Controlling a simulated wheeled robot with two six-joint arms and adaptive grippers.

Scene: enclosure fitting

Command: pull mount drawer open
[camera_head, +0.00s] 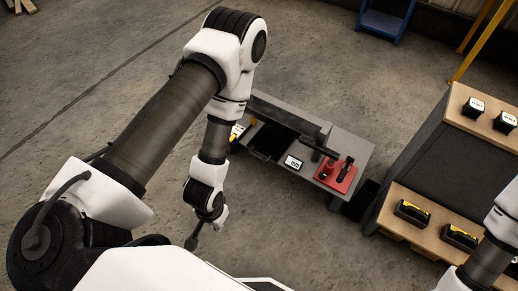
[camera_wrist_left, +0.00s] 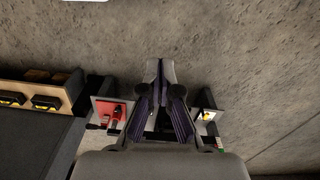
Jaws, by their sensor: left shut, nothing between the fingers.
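A low grey workbench (camera_head: 345,150) stands right of my left arm. A dark, box-like recess (camera_head: 268,141), possibly the mount drawer, shows near its left end; I cannot tell whether it is a drawer or how far it is open. My left gripper (camera_head: 191,242) points down in front of the bench, apart from it, shut and empty. In the left wrist view the gripper's fingers (camera_wrist_left: 163,75) cover the middle of the bench, so any drawer there is hidden. My right forearm shows at the lower right edge; its gripper is out of view.
A red fixture with a black lever (camera_head: 337,174) and a small white-faced device (camera_head: 293,162) are on the bench. A wooden-topped shelf rack (camera_head: 481,139) with yellow-black boxes stands at the right. A blue stand (camera_head: 384,24) is at the back. Floor left and front is clear.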

